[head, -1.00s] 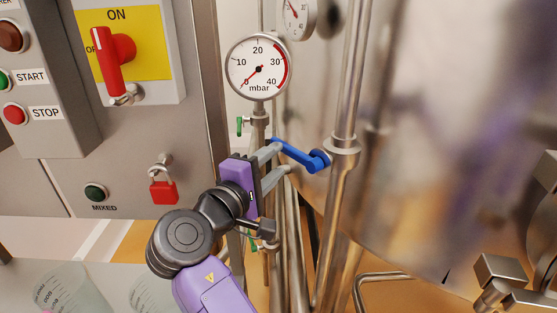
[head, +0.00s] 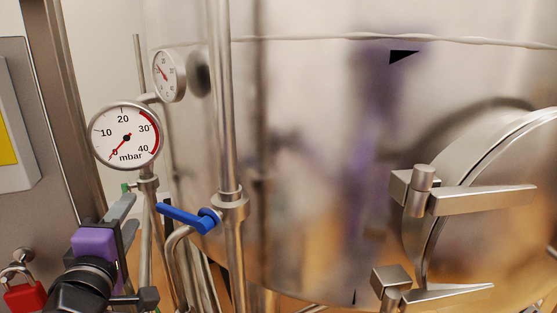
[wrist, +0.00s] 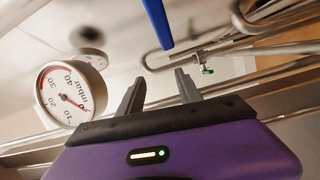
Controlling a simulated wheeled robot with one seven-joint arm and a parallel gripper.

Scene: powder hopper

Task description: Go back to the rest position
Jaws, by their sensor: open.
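My gripper (head: 134,212), purple with grey fingers, is at the lower left of the head view. Its two fingers are apart and empty, and they also show in the wrist view (wrist: 160,77). A blue lever handle (head: 186,216) on a steel pipe lies just right of the fingertips, with a gap between. The handle's end also shows in the wrist view (wrist: 157,22), beyond the fingertips and not between them. The lower part of my arm is outside the head view.
A mbar gauge (head: 126,136) stands close above my gripper, its needle near 0. A smaller gauge (head: 169,75) is behind it. A vertical pipe (head: 221,110) and a large steel vessel (head: 310,130) with hatch clamps (head: 470,198) fill the right. A red padlock (head: 25,296) hangs lower left.

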